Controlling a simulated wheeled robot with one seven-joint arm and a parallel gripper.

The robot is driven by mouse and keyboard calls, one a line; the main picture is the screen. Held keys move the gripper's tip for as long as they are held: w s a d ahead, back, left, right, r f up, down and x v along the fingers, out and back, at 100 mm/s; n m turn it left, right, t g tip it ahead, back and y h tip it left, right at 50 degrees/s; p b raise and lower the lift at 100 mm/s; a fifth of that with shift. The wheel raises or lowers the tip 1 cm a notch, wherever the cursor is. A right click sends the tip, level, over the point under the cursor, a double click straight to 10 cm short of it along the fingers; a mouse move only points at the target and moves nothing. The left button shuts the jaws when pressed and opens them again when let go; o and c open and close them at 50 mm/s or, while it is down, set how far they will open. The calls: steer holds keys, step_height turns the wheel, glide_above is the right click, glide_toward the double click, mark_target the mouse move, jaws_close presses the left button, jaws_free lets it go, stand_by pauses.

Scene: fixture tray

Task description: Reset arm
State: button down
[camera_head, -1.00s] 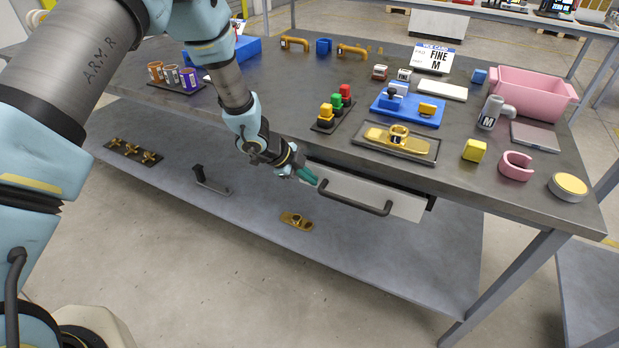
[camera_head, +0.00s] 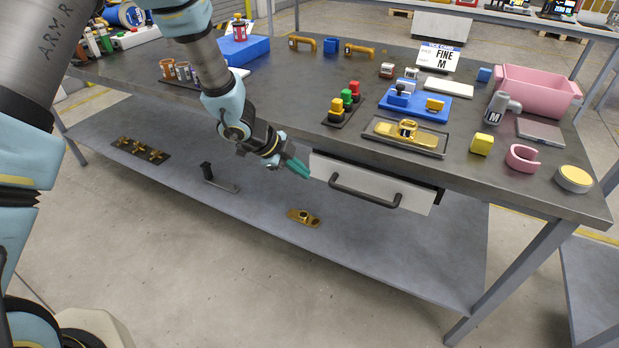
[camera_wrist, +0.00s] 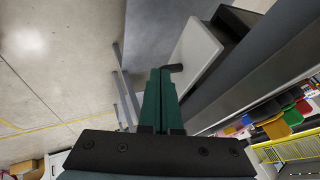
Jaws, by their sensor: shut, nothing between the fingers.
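My gripper (camera_head: 298,168) has green fingers that are shut with nothing between them. It is in front of the workbench edge, just left of the white drawer (camera_head: 350,182) with its dark bar handle (camera_head: 365,191). The drawer stands a little out from under the tabletop. In the wrist view my shut fingers (camera_wrist: 161,75) point toward the drawer front (camera_wrist: 193,55), and a bit of the dark handle (camera_wrist: 173,68) shows by their tips. I cannot tell from there how wide the gap to the handle is.
The tabletop (camera_head: 300,70) holds a gold part in a dark tray (camera_head: 440,152), coloured blocks (camera_head: 346,100), a blue fixture (camera_head: 425,115) and a pink bin (camera_head: 540,92). On the lower shelf (camera_head: 260,215) lie a gold part (camera_head: 303,217) and a black handle piece (camera_head: 220,180). Open floor lies in front.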

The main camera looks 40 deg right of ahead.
steer(key=shift+v, duration=2.1)
steer(key=w+a+r+n+t, duration=0.5)
steer(key=w+a, duration=0.3)
steer(key=w, duration=0.4)
steer(key=w+a+r+n+t+y, duration=0.1)
steer(key=w+a+r+n+y, duration=0.15)
steer(key=a+n, duration=0.4)
steer(key=w+a+r+n+t+y, duration=0.1)
steer(key=w+a+r+n, duration=0.2)
steer(key=a, duration=0.7)
steer(key=a+r+n+y, duration=0.1)
steer(key=a+n+y, duration=0.35)
steer(key=a, duration=0.75)
steer(key=s+a+r+n+g+h, duration=0.1)
steer(key=s+a+r+n+g, duration=0.1)
steer(key=s+a+n, duration=0.8)
steer(key=shift+s+r+n+g, duration=0.2)
steer(key=shift+s+n+g, duration=0.1)
steer(key=shift+n+g, duration=0.15)
